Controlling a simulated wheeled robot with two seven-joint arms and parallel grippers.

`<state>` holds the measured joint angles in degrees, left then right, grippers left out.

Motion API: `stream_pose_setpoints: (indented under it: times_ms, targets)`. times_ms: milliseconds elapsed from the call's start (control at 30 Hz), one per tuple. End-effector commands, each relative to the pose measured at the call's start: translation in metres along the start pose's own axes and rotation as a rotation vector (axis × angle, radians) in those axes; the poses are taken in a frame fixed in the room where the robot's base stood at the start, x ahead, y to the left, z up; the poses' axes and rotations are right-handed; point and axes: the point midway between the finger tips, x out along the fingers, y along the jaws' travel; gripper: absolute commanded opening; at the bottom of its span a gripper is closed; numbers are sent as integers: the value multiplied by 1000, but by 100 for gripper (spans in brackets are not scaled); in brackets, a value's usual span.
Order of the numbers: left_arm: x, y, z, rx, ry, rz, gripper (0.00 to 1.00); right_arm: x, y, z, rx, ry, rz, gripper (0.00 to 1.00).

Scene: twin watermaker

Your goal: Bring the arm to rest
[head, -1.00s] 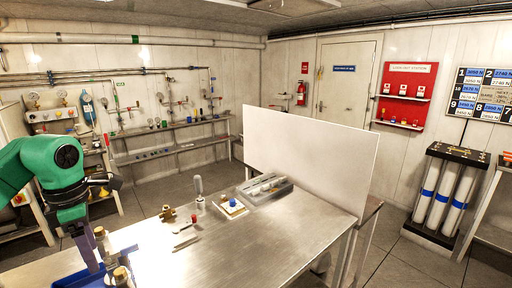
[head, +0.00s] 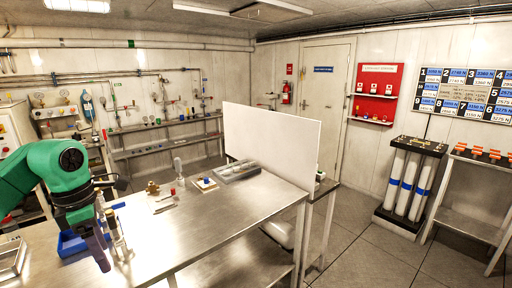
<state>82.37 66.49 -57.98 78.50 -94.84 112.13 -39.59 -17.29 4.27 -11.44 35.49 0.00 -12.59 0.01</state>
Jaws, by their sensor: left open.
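My left arm comes in green from the left in the head view. My left gripper (head: 104,262) points down over the left part of the steel table (head: 190,243); its jaws are open and I see nothing held in them. A blue bin (head: 71,243) is just behind and to the left of it, partly hidden by the gripper. An upright cylinder with a brass-coloured top (head: 115,230) stands close to its right. I cannot tell whether the gripper touches either one. My right gripper is not in view.
A brass fitting (head: 152,187), a grey-handled tool (head: 179,172), a small white tray (head: 205,185) and a grey compartment box (head: 236,171) are on the table. A white panel (head: 270,146) stands along its far right edge. The table's front middle is clear.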

Motion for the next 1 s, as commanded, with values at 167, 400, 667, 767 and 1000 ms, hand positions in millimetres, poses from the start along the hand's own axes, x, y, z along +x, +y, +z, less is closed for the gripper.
stream_pose_setpoints:
  times_ms: [167,400,667,767,1000]
  targets:
    - [18,-5,35,1,-109,-62,75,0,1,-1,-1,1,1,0]
    - [51,-21,107,-65,-366,-229,75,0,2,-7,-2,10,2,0]
    - [112,-24,220,-604,-871,-705,75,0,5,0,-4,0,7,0]
    - [183,14,224,-1176,-1045,-944,75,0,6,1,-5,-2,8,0]
    - [376,34,119,-2227,-1029,-1035,75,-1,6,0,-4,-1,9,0]
